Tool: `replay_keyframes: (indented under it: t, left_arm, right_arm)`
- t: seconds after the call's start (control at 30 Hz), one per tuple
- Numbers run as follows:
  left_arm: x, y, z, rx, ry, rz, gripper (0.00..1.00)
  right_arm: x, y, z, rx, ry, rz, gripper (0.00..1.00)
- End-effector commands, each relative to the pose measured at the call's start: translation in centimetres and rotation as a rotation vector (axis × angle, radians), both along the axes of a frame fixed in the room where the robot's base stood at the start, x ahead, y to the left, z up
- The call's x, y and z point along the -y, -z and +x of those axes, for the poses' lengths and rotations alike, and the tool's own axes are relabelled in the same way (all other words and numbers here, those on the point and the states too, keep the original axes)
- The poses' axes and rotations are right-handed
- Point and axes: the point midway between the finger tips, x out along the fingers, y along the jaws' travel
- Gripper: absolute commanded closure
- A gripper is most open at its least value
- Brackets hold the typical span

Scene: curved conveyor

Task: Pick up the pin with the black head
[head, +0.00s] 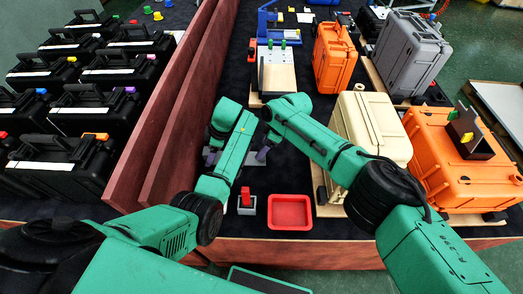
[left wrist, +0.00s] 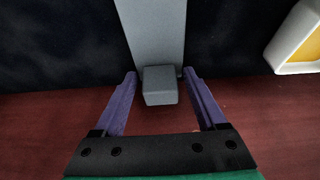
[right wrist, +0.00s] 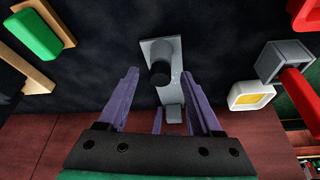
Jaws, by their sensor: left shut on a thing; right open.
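The pin with the black head (right wrist: 160,72) shows in the right wrist view as a short black cylinder standing on one end of a grey fixture (right wrist: 163,95). My right gripper (head: 262,154) is open, its purple fingertips on either side of the black head with gaps. The left fingers also show below the pin in the right wrist view. In the head view, my arms hide most of the fixture and the pin.
A red tray (head: 290,225) and a grey base with a red block (head: 246,200) stand near the front edge. Cream (head: 368,125) and orange (head: 455,150) cases are on the right. A red-brown wall (head: 160,130) runs along the left, with black cases beyond.

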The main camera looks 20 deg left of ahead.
Motion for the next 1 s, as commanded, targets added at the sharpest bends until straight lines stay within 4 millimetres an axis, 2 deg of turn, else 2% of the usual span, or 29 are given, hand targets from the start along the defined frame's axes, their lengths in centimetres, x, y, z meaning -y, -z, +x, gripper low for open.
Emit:
replay_keyframes:
  t: [0.13,0.17,0.3,0.33,0.67,0.77,1.0]
  left_arm:
    - [0.0,0.0,0.0,0.0,0.0,0.0,1.0]
    - [0.0,0.0,0.0,0.0,0.0,0.0,1.0]
    - [0.0,0.0,0.0,0.0,0.0,0.0,1.0]
    - [0.0,0.0,0.0,0.0,0.0,0.0,1.0]
    - [0.0,0.0,0.0,0.0,0.0,0.0,1.0]
    - [0.0,0.0,0.0,0.0,0.0,0.0,1.0]
    - [0.0,0.0,0.0,-0.001,0.0,0.0,1.0]
  right_arm:
    - [0.0,0.0,0.0,0.0,0.0,0.0,0.33]
    - [0.0,0.0,0.0,0.0,0.0,0.0,0.37]
    - [0.0,0.0,0.0,0.0,0.0,0.0,0.91]
    - [0.0,0.0,0.0,0.0,0.0,0.0,1.0]
    - [0.0,-0.4,0.0,0.0,-0.001,0.001,1.0]
    - [0.0,-1.7,0.1,0.001,-0.003,0.002,1.0]
    - [0.0,-7.8,0.1,0.004,-0.002,0.003,1.0]
